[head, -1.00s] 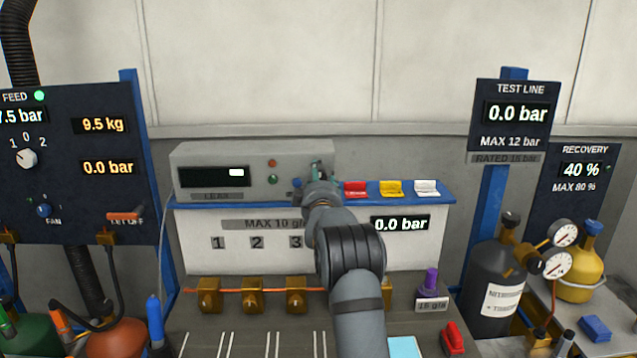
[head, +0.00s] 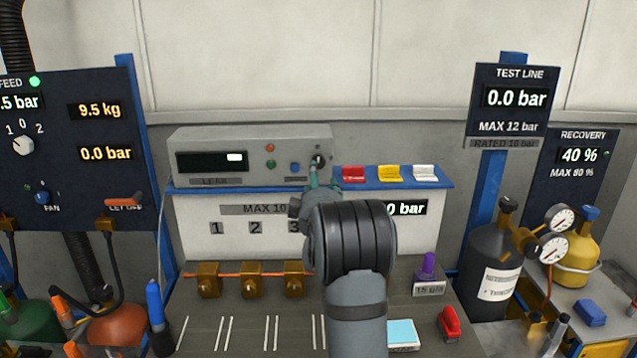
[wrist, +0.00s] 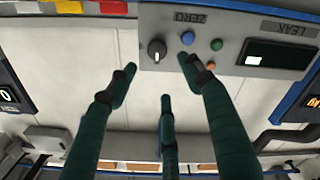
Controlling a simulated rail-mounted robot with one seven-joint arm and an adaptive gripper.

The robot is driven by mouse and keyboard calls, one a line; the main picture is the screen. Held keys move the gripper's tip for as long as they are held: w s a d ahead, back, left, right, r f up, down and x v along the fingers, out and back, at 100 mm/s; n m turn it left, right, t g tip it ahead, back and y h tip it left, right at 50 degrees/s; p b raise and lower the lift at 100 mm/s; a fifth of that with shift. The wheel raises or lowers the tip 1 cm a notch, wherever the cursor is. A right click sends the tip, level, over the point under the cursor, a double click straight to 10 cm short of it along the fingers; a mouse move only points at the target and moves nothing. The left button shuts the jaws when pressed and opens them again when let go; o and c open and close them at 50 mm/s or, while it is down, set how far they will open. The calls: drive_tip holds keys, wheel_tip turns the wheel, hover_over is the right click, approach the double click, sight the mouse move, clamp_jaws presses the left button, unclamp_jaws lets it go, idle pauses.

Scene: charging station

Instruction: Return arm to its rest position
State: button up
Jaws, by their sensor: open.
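My arm (head: 352,250) rises from the bottom middle of the head view and reaches toward the grey leak meter (head: 215,143). My gripper (wrist: 157,78) shows in the wrist view as three dark green fingers, spread apart with nothing between them. In the head view it is mostly hidden behind my arm; only a bit of green shows just below the meter's dark knob (head: 318,161). The wrist view is upside down, with the knob (wrist: 157,50) and the blue button (wrist: 188,38) beyond the fingertips. I cannot tell the exact gap to the panel.
Red (head: 353,174), yellow (head: 390,173) and white (head: 424,173) switches line the blue shelf. Brass valves (head: 254,281) sit on an orange pipe below. A purple-topped piece (head: 428,266) and a red one (head: 450,324) stand right of my arm. A black cylinder (head: 492,270) stands farther right.

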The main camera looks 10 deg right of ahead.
drive_tip(key=w+d, duration=0.1)
drive_tip(key=w, duration=1.1)
drive_tip(key=shift+d, duration=0.35)
drive_tip(key=shift+s+f, duration=0.1)
drive_tip(key=shift+s, duration=0.05)
